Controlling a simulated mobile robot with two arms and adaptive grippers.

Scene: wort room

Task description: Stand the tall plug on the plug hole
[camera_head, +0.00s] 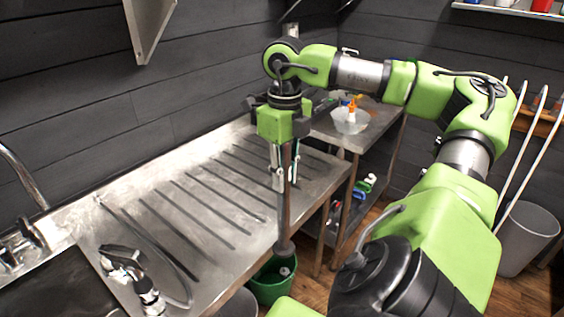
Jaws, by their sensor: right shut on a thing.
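The tall plug (285,215) is a long brownish upright tube with a wider grey lower end. My right gripper (283,182) points down and is shut on the tube's upper part. The plug hangs close to upright, in front of the drainboard's right edge in the picture. Its lower end shows just above a green bucket (272,284); I cannot tell the gap in depth. The dark sink basin (60,285) is at the lower left, cut by the frame. The plug hole does not show. My left gripper is out of view.
A spray tap (130,275) with a hose and a curved faucet (22,175) stand by the sink. A side table (335,135) with a clear tub (350,120) is behind. A grey bin (525,238) stands at right.

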